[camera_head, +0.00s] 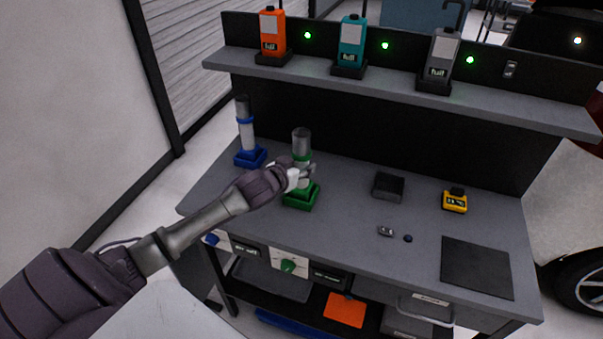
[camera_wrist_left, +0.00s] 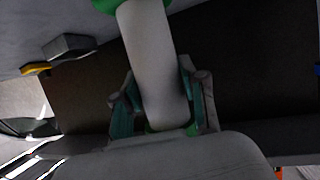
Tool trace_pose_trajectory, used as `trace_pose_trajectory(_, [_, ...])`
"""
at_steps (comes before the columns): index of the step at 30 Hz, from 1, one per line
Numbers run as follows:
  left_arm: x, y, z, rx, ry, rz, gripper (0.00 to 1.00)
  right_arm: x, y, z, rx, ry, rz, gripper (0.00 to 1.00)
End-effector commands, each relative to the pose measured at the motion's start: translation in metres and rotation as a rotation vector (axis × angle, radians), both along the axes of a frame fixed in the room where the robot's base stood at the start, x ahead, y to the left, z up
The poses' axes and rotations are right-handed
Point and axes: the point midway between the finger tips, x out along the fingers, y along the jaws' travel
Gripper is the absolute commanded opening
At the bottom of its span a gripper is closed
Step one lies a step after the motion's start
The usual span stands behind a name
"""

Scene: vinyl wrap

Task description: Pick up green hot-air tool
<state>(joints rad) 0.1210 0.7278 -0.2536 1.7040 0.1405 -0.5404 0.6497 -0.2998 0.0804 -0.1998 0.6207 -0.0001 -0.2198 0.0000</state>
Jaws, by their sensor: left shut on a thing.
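The green hot-air tool (camera_head: 301,143) stands upright in its green base (camera_head: 301,197) on the workbench, left of the middle. It has a grey top and a pale body with green bands. My left gripper (camera_head: 301,176) is shut around its body, just above the base. In the left wrist view the tool's pale body (camera_wrist_left: 152,60) passes between the two fingers of the gripper (camera_wrist_left: 162,105). The gripper hides part of the tool's lower body in the head view. I cannot tell whether the tool is seated in the base or slightly lifted. My right gripper is not in view.
A similar blue tool (camera_head: 247,131) stands left of the gripper. A dark block (camera_head: 388,186), a yellow device (camera_head: 455,201) and a dark mat (camera_head: 477,267) lie to the right on the workbench (camera_head: 340,225). A shelf (camera_head: 400,92) with orange, teal and grey devices runs behind.

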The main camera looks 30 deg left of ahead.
Motion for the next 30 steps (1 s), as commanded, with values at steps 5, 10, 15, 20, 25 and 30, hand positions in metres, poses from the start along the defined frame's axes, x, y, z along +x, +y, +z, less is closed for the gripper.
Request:
trace_pose_trajectory(5, [0.0,0.0,0.0,0.0,0.0,0.0,0.0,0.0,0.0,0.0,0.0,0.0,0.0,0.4])
trace_pose_trajectory(10, [0.001,0.0,0.003,0.0,-0.006,-0.001,0.0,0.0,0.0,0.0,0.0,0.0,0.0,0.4])
trace_pose_trajectory(15, [0.001,0.0,0.004,0.0,-0.006,-0.001,0.0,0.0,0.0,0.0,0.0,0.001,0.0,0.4])
trace_pose_trajectory(20, [0.001,0.0,0.012,0.001,-0.009,-0.001,0.0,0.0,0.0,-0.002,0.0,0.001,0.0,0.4])
trace_pose_trajectory(25, [0.002,0.0,0.034,0.002,-0.011,-0.002,0.0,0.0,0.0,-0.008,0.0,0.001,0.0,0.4])
trace_pose_trajectory(30, [0.001,-0.023,0.055,-0.004,-0.011,-0.005,0.0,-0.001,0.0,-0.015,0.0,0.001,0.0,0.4])
